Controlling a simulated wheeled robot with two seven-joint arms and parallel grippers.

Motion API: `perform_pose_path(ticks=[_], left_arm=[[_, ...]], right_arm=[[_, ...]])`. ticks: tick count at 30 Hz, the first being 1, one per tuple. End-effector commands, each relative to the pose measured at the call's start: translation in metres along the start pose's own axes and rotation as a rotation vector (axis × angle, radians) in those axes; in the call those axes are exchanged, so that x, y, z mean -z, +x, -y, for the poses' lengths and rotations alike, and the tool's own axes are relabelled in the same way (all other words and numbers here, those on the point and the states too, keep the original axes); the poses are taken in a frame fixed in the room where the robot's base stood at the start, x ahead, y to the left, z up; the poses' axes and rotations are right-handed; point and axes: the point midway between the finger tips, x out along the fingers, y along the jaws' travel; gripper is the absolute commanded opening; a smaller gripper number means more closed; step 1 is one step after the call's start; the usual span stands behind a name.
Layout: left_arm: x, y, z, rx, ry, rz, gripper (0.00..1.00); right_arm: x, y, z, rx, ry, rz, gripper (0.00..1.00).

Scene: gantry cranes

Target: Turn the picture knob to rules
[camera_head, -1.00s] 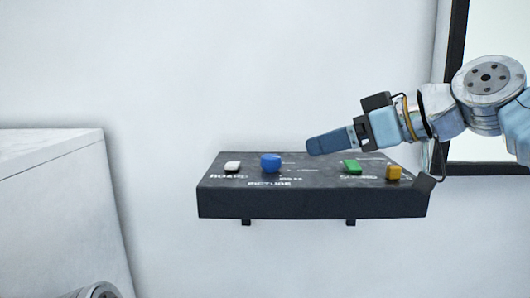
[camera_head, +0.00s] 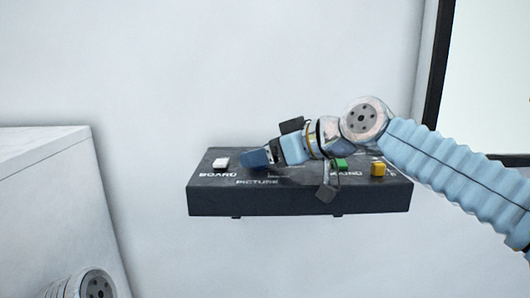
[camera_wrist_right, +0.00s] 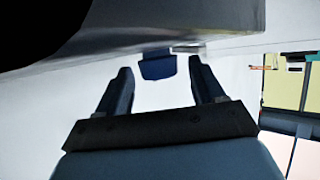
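The control panel (camera_head: 300,203) is a dark box on the wall, with the labels BOARD, PICTURE and a partly covered one. My right gripper (camera_head: 256,158) is at the panel above the PICTURE label and covers the blue picture knob in the head view. In the right wrist view the blue knob (camera_wrist_right: 157,66) shows between the tips of the two spread fingers (camera_wrist_right: 160,75), with a visible gap on each side. The gripper is open there. Which setting the knob points at cannot be read. My left gripper is out of view.
A white button (camera_head: 221,163) is left of the gripper. A green switch (camera_head: 339,164) and a yellow knob (camera_head: 378,169) are to the right, partly behind my right wrist. A white cabinet (camera_head: 50,200) stands at left. A dark-framed board (camera_head: 490,80) is at right.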

Motion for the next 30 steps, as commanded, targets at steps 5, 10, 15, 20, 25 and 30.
perform_pose_path(ticks=[5, 10, 15, 20, 25, 30], left_arm=[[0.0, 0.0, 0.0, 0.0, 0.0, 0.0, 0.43], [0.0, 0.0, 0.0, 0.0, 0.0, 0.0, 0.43], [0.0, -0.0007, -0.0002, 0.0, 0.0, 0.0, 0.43], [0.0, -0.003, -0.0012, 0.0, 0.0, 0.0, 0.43], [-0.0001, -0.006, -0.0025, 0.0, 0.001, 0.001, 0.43], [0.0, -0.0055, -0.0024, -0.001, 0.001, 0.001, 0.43]], right_arm=[[0.0, -0.0003, -0.0001, 0.0, 0.0, 0.0, 0.4], [0.0001, -0.0004, -0.0001, 0.0, 0.0, 0.0, 0.14], [0.0003, -0.0007, 0.0003, -0.008, 0.002, 0.001, 0.13], [0.0011, -0.0009, 0.0019, -0.049, 0.016, 0.001, 0.13], [0.0015, -0.0006, 0.0047, -0.138, 0.051, 0.001, 0.13], [0.0015, 0.0003, 0.0076, -0.258, 0.099, -0.002, 0.13]])
